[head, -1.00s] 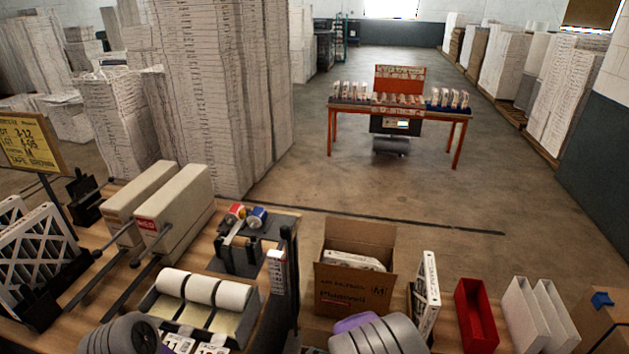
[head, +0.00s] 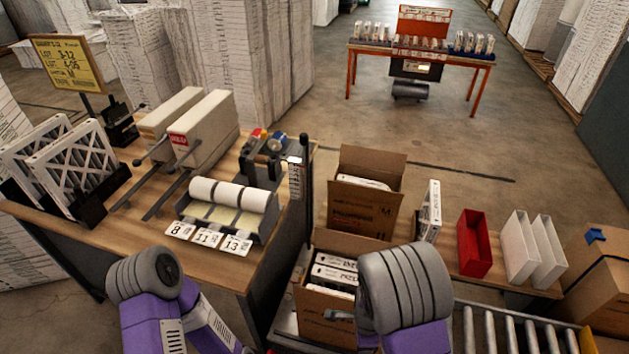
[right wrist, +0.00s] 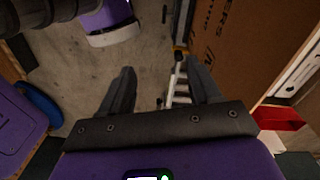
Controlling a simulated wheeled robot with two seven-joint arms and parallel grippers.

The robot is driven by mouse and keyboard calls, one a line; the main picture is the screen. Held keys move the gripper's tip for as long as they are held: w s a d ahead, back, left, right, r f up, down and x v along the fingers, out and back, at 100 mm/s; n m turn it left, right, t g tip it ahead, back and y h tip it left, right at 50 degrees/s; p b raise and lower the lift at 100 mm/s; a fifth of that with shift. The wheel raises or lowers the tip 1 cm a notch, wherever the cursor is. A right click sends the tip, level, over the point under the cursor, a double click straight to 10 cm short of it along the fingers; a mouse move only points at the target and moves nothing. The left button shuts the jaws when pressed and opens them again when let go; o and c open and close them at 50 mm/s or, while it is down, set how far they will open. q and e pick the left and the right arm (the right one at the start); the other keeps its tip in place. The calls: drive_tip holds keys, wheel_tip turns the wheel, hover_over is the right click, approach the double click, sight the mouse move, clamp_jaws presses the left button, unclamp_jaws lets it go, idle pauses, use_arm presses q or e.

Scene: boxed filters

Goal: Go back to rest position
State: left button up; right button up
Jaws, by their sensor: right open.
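My right gripper (right wrist: 160,72) is open and empty in the right wrist view, its two dark fingers spread apart above the floor. A brown cardboard side (right wrist: 245,45) is just right of the fingers. In the head view my right arm (head: 405,290) is bent at the lower middle, beside an open carton (head: 310,304) holding boxed filters (head: 335,272). My left arm (head: 150,290) is at the lower left, in front of the wooden bench. My left gripper cannot be made out.
The wooden bench (head: 262,240) carries rolls, number cards and a filter rack. Another open carton (head: 365,205), a red bin (head: 473,243) and white bins (head: 520,248) stand at the right. A roller conveyor (head: 500,330) is at the lower right. An orange table (head: 420,58) stands far back.

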drive_tip(key=s+a+f+n+y+b, duration=0.1)
drive_tip(key=s+f+n+b, duration=0.1)
drive_tip(key=f+n, duration=0.3)
drive_tip(key=s+a+f+n+y+b, duration=0.1)
drive_tip(key=s+f+n+y+b, duration=0.1)
drive_tip(key=f+n, duration=0.3)
drive_tip(key=s+a+f+n+t+y+b, duration=0.1)
drive_tip(key=s+f+n+b, duration=0.3)
drive_tip(key=f, duration=0.5)
drive_tip(key=shift+s+n, duration=0.25)
drive_tip(key=shift+n, duration=0.45)
drive_tip(key=shift+d, duration=0.1)
